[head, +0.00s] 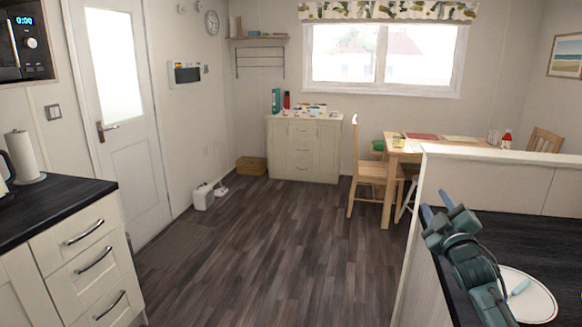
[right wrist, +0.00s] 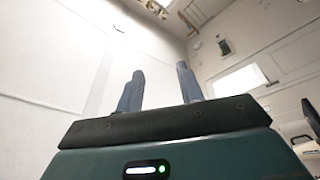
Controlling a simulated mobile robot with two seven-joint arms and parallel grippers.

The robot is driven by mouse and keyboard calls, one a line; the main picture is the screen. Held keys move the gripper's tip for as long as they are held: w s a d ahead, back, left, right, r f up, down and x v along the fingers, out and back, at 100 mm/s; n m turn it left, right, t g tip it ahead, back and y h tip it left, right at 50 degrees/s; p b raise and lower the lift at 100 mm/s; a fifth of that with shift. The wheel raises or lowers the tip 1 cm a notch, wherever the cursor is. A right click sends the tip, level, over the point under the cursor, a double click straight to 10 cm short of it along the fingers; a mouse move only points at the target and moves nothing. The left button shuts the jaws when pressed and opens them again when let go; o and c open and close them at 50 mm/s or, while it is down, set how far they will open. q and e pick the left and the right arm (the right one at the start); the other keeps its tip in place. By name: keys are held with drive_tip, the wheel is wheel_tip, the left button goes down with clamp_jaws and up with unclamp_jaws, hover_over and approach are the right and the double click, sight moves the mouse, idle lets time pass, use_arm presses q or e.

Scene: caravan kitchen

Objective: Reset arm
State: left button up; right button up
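My right gripper (head: 437,205) is raised at the lower right of the head view, above the dark countertop (head: 540,240). Its two blue-grey fingers stand apart with nothing between them. In the right wrist view the gripper (right wrist: 160,90) points up towards the pale walls and ceiling, and its fingers are clearly separated. My left gripper is in neither view.
A round white plate (head: 538,301) with a pale blue item lies on the countertop beside my right arm. A low white partition (head: 422,215) borders that counter. A wooden chair (head: 368,180) and table (head: 440,150) stand beyond. The wooden floor (head: 270,240) is clear in the middle.

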wheel_tip(320, 180, down, 7)
drive_tip(key=d+m+g+h, duration=0.1)
drive_tip(key=m+g, duration=0.3)
drive_tip(key=m, duration=0.4)
drive_tip(key=s+a+f+n+g+y, duration=0.1)
drive_tip(key=s+a+f, duration=0.45)
drive_tip(key=f, duration=0.25)
drive_tip(key=s+a+f+g+y, duration=0.1)
drive_tip(key=s+a+f, duration=0.3)
drive_tip(key=s+f, duration=0.35)
drive_tip(key=s+a+f+g+y, duration=0.1)
drive_tip(key=s+a+f, duration=0.2)
drive_tip(key=s, duration=0.5)
drive_tip(key=s+a+f+g+y, duration=0.1)
drive_tip(key=s+a+f, duration=0.2)
drive_tip(key=s, duration=0.6)
drive_tip(key=s+a+f+g, duration=0.2)
drive_tip(key=s+a, duration=0.3)
drive_tip(key=s, duration=0.4)
drive_tip(key=shift+s+f+y, duration=0.15)
drive_tip(key=shift+f+y, duration=0.25)
drive_tip(key=shift+f, duration=0.35)
